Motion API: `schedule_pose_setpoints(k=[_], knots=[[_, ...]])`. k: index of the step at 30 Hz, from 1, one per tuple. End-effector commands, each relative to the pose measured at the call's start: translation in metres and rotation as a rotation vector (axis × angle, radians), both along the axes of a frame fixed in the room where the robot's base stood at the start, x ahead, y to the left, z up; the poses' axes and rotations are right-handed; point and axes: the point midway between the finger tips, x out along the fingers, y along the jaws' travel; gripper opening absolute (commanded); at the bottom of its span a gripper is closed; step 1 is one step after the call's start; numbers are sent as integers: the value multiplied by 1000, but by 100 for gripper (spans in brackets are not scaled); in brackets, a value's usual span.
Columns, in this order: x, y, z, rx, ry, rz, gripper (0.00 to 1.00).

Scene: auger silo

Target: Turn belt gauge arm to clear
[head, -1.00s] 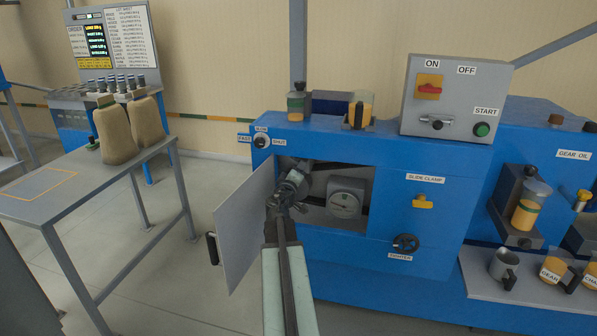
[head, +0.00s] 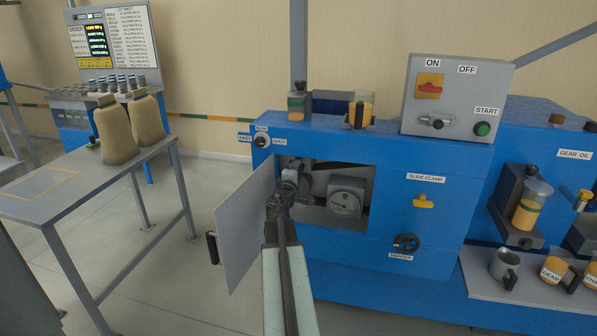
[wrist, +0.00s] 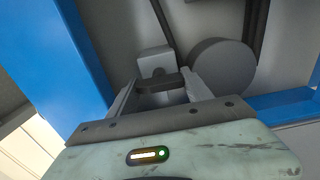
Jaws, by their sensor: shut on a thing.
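My gripper (head: 290,182) reaches into the open recess of the blue machine, to the left of a grey box with a round dial (head: 345,197). In the wrist view my gripper (wrist: 160,90) has its two fingers around a short dark bar, which I take to be the gauge arm (wrist: 158,84). The bar lies crosswise between the fingers, in front of a small grey block (wrist: 154,60). In the head view my gripper and wrist hide the bar, so its angle to the belt cannot be told there.
A grey door (head: 243,222) stands open at the recess's left. A grey wheel (wrist: 222,66) sits close right of my fingers, with dark belt strips (wrist: 257,30) above. Blue frame (wrist: 62,60) borders the left. A yellow slide clamp knob (head: 423,201) and black tighten knob (head: 406,242) are right.

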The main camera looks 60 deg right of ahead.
Motion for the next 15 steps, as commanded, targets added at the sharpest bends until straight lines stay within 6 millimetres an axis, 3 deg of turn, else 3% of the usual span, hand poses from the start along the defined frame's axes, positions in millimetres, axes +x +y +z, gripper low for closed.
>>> schedule_pose_setpoints(k=[10, 11, 12, 15], knots=[[1, 2, -1, -1, 3, 4, 18], [1, 2, -1, -1, 2, 4, 67], [1, 2, -1, -1, 2, 4, 78], [0, 1, -1, -1, 2, 2, 80]])
